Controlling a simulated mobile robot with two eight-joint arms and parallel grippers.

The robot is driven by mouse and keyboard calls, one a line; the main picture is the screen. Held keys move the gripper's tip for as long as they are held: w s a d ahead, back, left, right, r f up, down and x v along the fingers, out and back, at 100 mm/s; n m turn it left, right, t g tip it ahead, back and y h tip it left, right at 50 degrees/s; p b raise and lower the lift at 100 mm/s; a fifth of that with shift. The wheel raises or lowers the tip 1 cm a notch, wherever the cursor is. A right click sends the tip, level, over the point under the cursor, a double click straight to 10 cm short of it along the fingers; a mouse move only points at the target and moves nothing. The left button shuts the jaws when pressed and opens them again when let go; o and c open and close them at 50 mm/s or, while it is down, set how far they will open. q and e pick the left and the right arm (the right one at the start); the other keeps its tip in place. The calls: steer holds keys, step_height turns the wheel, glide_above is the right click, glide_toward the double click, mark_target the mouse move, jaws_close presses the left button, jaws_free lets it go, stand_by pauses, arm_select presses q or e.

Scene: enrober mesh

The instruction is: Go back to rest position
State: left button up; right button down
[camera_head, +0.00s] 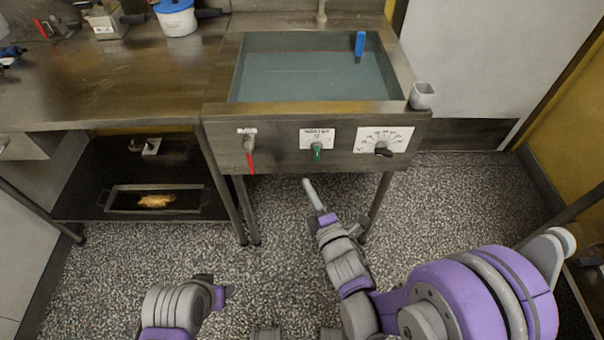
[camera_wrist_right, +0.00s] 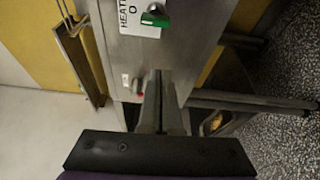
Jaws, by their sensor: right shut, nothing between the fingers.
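My right gripper (camera_head: 313,193) is in front of the steel basin unit (camera_head: 222,150), below its control panel and apart from it in the head view. Its fingers are together and hold nothing; they also show closed in the right wrist view (camera_wrist_right: 157,90). My left arm is at the bottom left of the head view, over the floor, and its fingers cannot be made out. The panel has a red lever (camera_head: 250,160), a green knob (camera_head: 317,152) and a black dial knob (camera_head: 383,150). The green knob also shows in the right wrist view (camera_wrist_right: 155,18).
The basin holds bluish liquid (camera_head: 310,85) with a blue object (camera_head: 360,44) at its back right. A grey cup (camera_head: 422,95) hangs at its right edge. A steel counter (camera_head: 110,85) stands left, with a tray (camera_head: 120,201) on its lower shelf. Speckled floor (camera_head: 270,280) is clear around my arms.

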steer(key=shift+s+d, duration=0.25)
steer(key=shift+s, duration=0.45)
steer(key=s+d+f+m+g+h, duration=0.1)
steer(key=s+d+m+g+h, duration=0.15)
steer(key=d+m, duration=0.35)
steer(key=s+d+f+m+g+h, duration=0.1)
steer(key=s+d+m+g+h, duration=0.15)
steer(key=d+m, duration=0.3)
steer(key=s+d+f+m+g, duration=0.1)
steer(key=s+m+g, duration=0.35)
steer(key=s, duration=0.35)
steer(key=s+d+f+m+g, duration=0.1)
steer(key=s+d+m+g, duration=0.15)
steer(key=s+m, duration=0.45)
arm_select(q)
step_height(320, 180, up, 21)
steer(key=w+t+p, duration=0.1)
steer(key=w+p, duration=0.1)
steer(key=p, duration=1.6)
steer(key=shift+r+p, duration=0.15)
steer(key=shift+p, duration=0.2)
arm_select(e)
step_height(320, 180, up, 22)
steer(key=shift+a+f+n+t+h, duration=0.15)
steer(key=shift+a+n+t+h, duration=0.15)
steer(key=shift+a+h, duration=0.1)
